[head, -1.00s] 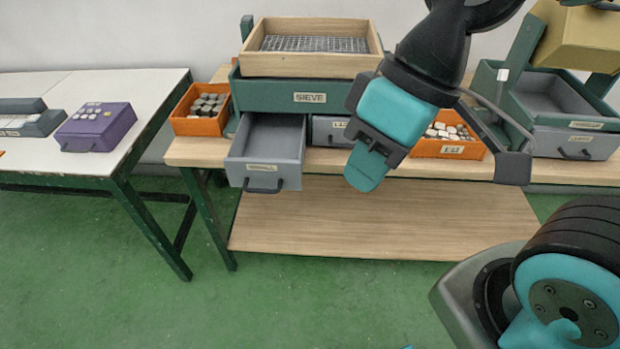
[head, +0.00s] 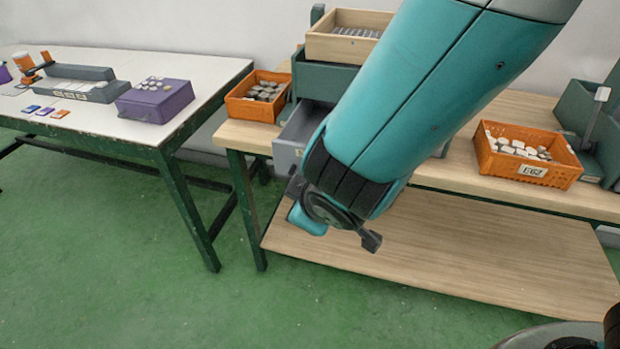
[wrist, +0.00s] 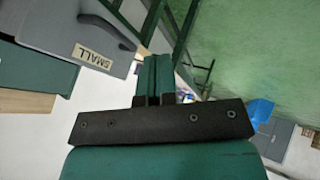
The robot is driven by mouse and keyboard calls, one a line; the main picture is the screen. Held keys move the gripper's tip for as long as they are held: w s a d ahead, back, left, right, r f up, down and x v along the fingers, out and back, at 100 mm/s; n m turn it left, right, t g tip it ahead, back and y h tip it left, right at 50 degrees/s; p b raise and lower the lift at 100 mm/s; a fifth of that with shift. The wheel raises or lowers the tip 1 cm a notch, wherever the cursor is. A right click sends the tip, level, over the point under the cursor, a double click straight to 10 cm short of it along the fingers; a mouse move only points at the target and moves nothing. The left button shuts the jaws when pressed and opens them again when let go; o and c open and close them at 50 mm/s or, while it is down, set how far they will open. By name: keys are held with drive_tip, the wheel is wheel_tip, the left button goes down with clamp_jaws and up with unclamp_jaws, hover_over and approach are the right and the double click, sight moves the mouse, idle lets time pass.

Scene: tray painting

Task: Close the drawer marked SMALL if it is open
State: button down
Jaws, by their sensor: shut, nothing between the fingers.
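The grey drawer marked SMALL (head: 290,135) stands pulled out of the green sieve cabinet (head: 325,82), at its lower left. My arm hides most of it in the head view. In the wrist view its front (wrist: 75,28) shows at the upper left, with the SMALL label and a dark handle (wrist: 112,30). My gripper (wrist: 153,72) is shut and empty, just beside the drawer's front, with no clear contact. In the head view the gripper (head: 306,218) is mostly hidden behind my wrist, in front of the drawer.
An orange bin of dark pieces (head: 257,97) stands left of the cabinet. An orange bin of pale pieces (head: 527,157) is to the right. A white table (head: 130,62) with a purple box (head: 155,100) stands at left. Green floor between the tables is clear.

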drive_tip(key=w+f+p, duration=0.1)
drive_tip(key=w+f, duration=0.2)
drive_tip(key=w, duration=0.4)
drive_tip(key=shift+f, duration=0.15)
drive_tip(key=shift+d, duration=0.15)
drive_tip(key=w+d, duration=0.2)
drive_tip(key=w, duration=0.3)
drive_tip(key=w+d, duration=0.1)
drive_tip(key=w, duration=0.4)
drive_tip(key=w+d, duration=0.2)
drive_tip(key=w, duration=0.3)
drive_tip(key=shift+w+d, duration=0.1)
drive_tip(key=shift+d, duration=0.2)
drive_tip(key=shift+w+d, duration=0.2)
drive_tip(key=shift+w, duration=0.5)
